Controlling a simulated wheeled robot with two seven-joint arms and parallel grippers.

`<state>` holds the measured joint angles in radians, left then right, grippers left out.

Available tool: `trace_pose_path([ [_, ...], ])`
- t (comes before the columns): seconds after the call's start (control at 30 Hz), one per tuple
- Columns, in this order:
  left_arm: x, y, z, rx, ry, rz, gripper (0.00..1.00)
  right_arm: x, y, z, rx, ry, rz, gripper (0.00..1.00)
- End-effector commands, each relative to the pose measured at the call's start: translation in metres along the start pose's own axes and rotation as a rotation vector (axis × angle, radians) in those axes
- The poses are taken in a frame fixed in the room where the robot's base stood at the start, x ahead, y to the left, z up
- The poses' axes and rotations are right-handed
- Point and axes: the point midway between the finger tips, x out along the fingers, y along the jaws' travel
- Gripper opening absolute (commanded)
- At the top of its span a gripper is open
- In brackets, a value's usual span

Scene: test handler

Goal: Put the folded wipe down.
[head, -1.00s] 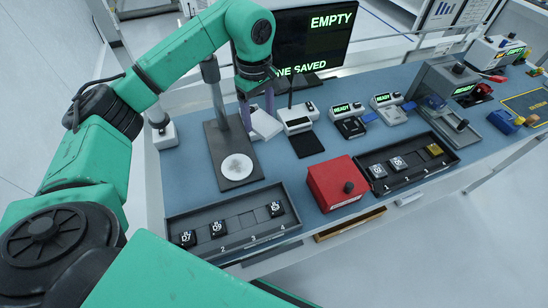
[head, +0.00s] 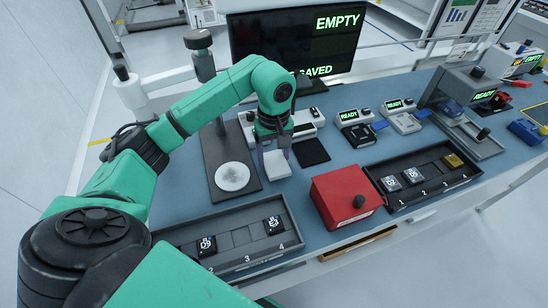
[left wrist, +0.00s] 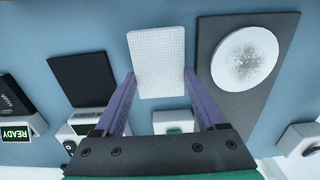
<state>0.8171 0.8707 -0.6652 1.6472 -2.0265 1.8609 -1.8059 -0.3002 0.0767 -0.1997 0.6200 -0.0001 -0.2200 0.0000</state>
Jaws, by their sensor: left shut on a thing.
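The folded wipe (head: 277,166) is a small white pad, and its quilted face shows in the left wrist view (left wrist: 157,58). My left gripper (head: 274,158) points down with its two purple fingers on either side of the wipe, shut on it. In the left wrist view the fingertips (left wrist: 158,74) meet the wipe's side edges. The wipe is over the blue bench (head: 300,179), just right of the dark stand plate with a speckled white disc (head: 232,176). I cannot tell whether it touches the bench. My right gripper is not in view.
A black square pad (head: 311,151) lies just right of the wipe. A red box with a black knob (head: 345,197) stands nearer, to the right. A dark slotted tray (head: 236,236) is at the front edge. Small READY devices (head: 355,128) stand behind right.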

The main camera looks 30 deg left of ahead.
Motion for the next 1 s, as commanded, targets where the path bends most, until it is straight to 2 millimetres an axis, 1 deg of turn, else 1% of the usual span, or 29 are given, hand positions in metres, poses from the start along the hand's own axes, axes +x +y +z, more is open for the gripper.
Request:
trace_pose_path([
  [0.03,0.007,0.000,0.001,-0.001,-0.003,-0.002,0.21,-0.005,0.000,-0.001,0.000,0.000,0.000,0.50],
  [0.1,0.015,0.000,0.001,0.000,-0.002,0.000,0.21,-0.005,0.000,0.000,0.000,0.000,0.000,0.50],
  [0.33,0.017,0.000,0.000,0.000,0.000,0.001,0.21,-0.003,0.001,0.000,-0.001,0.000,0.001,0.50],
  [0.4,0.021,0.000,0.000,0.000,0.000,0.000,0.21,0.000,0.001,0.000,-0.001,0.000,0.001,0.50],
  [0.43,0.020,0.000,0.000,0.000,0.000,0.000,0.77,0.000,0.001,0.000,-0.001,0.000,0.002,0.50],
  [0.47,0.019,0.000,0.000,0.000,0.000,0.000,0.85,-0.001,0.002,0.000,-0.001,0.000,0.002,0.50],
  [0.73,0.018,0.000,0.000,0.000,0.000,0.001,0.85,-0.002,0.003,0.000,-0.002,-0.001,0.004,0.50],
  [0.83,0.014,0.000,0.000,0.000,0.000,0.001,0.85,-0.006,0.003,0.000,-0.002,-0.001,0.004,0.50],
  [0.87,0.013,0.001,0.000,0.000,0.001,0.003,0.85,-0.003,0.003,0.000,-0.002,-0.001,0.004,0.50],
  [0.97,0.002,0.001,-0.001,0.000,0.004,0.005,0.85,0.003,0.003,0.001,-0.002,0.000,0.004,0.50],
  [1.0,-0.006,0.001,-0.001,0.001,0.005,0.005,0.85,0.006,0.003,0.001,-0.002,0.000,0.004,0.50],
])
